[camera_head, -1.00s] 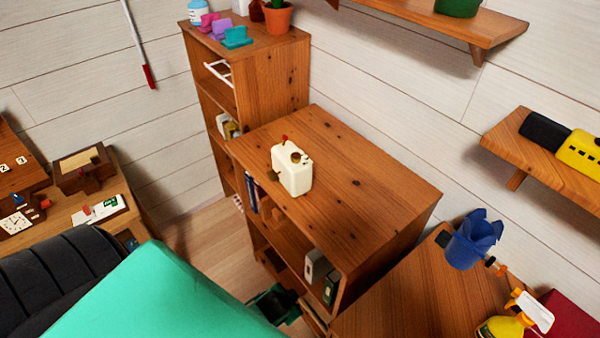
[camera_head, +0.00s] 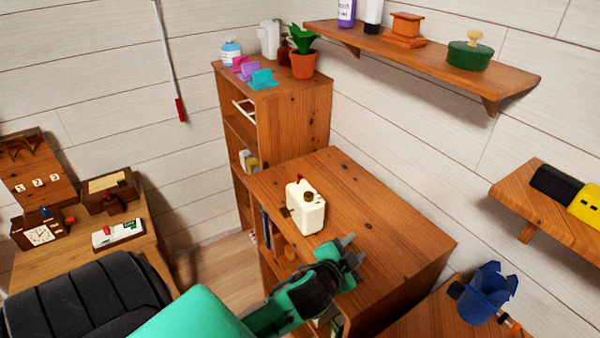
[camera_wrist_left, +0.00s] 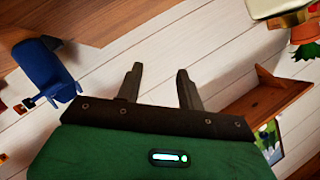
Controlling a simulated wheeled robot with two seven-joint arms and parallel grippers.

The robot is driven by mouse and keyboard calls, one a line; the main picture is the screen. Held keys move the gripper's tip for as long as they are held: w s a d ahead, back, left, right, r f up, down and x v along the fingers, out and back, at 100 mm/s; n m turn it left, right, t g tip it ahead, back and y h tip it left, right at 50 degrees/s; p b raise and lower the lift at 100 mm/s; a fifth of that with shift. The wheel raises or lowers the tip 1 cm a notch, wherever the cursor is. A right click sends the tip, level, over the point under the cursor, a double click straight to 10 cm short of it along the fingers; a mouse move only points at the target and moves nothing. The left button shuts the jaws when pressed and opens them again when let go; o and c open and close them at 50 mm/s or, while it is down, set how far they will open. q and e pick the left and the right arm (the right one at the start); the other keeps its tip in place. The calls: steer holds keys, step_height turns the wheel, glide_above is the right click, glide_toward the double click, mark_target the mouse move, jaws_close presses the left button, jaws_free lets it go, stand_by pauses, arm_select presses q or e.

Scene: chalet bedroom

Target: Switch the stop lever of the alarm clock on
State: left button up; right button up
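A cream box-shaped object (camera_head: 304,216) with a brown knob and a small reddish piece on top stands on the wooden cabinet (camera_head: 390,220). No dial shows on its visible sides, so I cannot tell if it is the alarm clock. A brown clock (camera_head: 40,234) with a white dial sits on the desk at left; its lever is too small to make out. My left gripper (camera_head: 353,249) is in front of the cabinet, right of and below the cream object in the picture, apart from it. In the left wrist view its fingers (camera_wrist_left: 159,71) are spread and empty. My right gripper is out of view.
A tall shelf (camera_head: 300,110) with a potted plant (camera_head: 304,62) stands behind the cabinet. Wall shelves (camera_head: 420,58) hang above and at right. A blue bucket (camera_head: 482,295) is at lower right. The cabinet top right of the cream object is bare.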

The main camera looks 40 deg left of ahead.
arm_select(q)
steer(key=w+d+r+m+t+h, duration=0.2)
steer(key=w+d+r+m+h, duration=0.15)
steer(key=r+m+h, duration=0.3)
steer(key=w+d+r+m+t+h, duration=0.25)
steer(key=w+r+m+h, duration=0.25)
steer(key=r+m, duration=0.3)
step_height(320, 180, up, 4)
steer(key=m+g+y, duration=1)
steer(key=m+g, duration=0.9)
glide_above(299, 174)
step_height(299, 174, down, 13)
steer(key=p, duration=0.4)
steer(key=shift+d+p, duration=0.1)
steer(key=shift+p, duration=0.3)
steer(key=shift+f, duration=0.4)
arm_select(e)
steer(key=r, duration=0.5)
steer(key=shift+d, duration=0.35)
